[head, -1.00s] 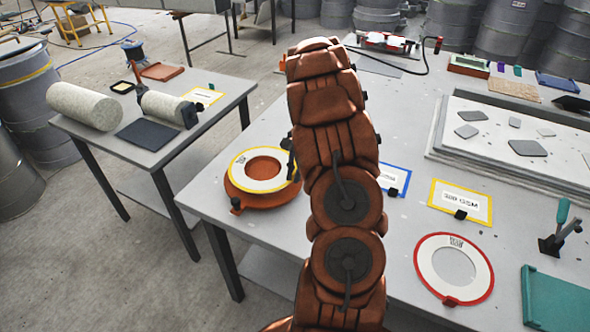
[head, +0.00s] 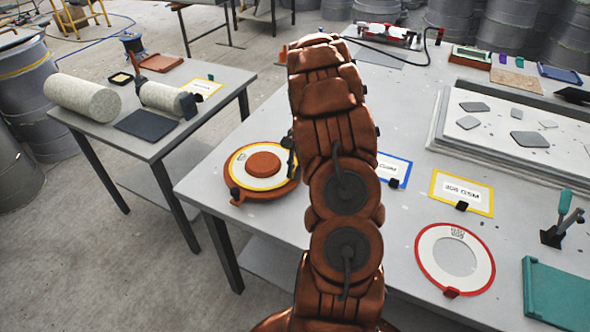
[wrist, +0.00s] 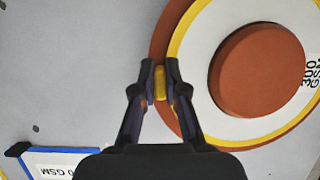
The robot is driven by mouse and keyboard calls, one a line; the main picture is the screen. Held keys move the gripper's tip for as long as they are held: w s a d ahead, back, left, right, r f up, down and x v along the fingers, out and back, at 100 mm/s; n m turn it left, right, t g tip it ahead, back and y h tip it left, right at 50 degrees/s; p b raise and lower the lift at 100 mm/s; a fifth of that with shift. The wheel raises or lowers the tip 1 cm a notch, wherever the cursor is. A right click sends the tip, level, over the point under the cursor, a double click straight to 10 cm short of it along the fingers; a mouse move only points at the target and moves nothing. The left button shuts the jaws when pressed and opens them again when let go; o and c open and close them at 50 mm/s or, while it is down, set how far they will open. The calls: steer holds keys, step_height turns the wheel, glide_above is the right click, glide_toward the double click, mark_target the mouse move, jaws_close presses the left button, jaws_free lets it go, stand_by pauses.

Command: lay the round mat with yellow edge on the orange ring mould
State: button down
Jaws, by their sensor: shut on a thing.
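The round white mat with yellow edge (head: 247,182) lies over the orange ring mould (head: 236,191) at the table's left corner. The mould's raised round middle (head: 262,163) stands up through the mat's hole. In the wrist view the mat (wrist: 232,127) surrounds this middle (wrist: 257,70), and the mould's orange rim (wrist: 163,32) shows outside the yellow edge. My gripper (wrist: 160,76) is shut on the mat's yellow tab at its edge. In the head view my arm hides most of the gripper. I cannot tell whether the mat rests flat all round.
A blue-edged card (head: 393,169) and a yellow-edged card (head: 462,193) lie right of the mould. A red-edged round mat (head: 430,266) lies nearer the front. A low tray with grey pieces (head: 473,140) is at the right. A side table with rolls (head: 88,95) stands left, across a gap.

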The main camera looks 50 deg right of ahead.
steer(key=shift+f, duration=0.3)
stand_by(0.5)
steer(key=c, duration=1.1)
jaws_free()
steer(key=shift+c, duration=0.2)
steer(key=v, duration=1.2)
